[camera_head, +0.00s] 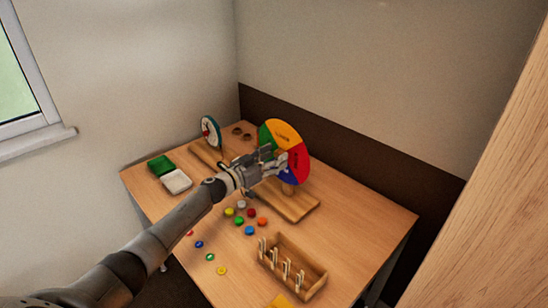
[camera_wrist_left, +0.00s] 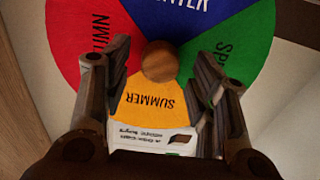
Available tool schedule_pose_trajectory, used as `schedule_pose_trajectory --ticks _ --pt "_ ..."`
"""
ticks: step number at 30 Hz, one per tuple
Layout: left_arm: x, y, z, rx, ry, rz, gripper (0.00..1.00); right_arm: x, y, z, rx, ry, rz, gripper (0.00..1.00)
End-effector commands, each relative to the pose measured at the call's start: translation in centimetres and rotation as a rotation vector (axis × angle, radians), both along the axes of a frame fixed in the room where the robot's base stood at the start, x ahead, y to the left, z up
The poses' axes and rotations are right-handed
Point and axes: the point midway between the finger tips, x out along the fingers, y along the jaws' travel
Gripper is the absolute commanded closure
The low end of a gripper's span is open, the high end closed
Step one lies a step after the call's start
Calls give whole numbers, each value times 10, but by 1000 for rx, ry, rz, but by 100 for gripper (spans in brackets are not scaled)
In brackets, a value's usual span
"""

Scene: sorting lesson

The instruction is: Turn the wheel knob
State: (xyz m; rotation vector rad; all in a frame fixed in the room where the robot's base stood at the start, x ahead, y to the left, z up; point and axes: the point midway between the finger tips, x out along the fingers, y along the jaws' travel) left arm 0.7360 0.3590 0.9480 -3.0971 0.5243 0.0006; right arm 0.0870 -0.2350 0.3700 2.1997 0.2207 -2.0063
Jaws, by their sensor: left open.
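The season wheel (camera_head: 283,132) stands upright on a wooden base (camera_head: 290,205) at the back of the table. It has yellow, red, blue and green sectors. In the left wrist view, the wheel (camera_wrist_left: 75,45) fills the upper part, with the yellow SUMMER sector lowest. The round wooden knob (camera_wrist_left: 160,61) is at the wheel's centre. My left gripper (camera_head: 276,164) is open in front of the wheel and hides the knob in the head view. In the left wrist view, its fingers (camera_wrist_left: 162,68) are on either side of the knob, without visible contact. My right gripper is not in view.
Several coloured discs (camera_head: 250,230) lie on the table below my left arm. A wooden box with pegs (camera_head: 312,276) is at the front right. Green (camera_head: 160,166) and white (camera_head: 176,181) trays are at the left. A clock-like disc (camera_head: 209,130) stands behind. The table's right side is clear.

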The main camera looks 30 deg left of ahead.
Motion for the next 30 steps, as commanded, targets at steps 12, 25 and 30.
schedule_pose_trajectory --ticks 12,25,30 --pt "5 -2 0 0 0 0 52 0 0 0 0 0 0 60" --pt "4 -2 0 2 -1 0 92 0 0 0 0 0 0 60" --pt "4 -2 0 31 -11 0 92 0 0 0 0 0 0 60"
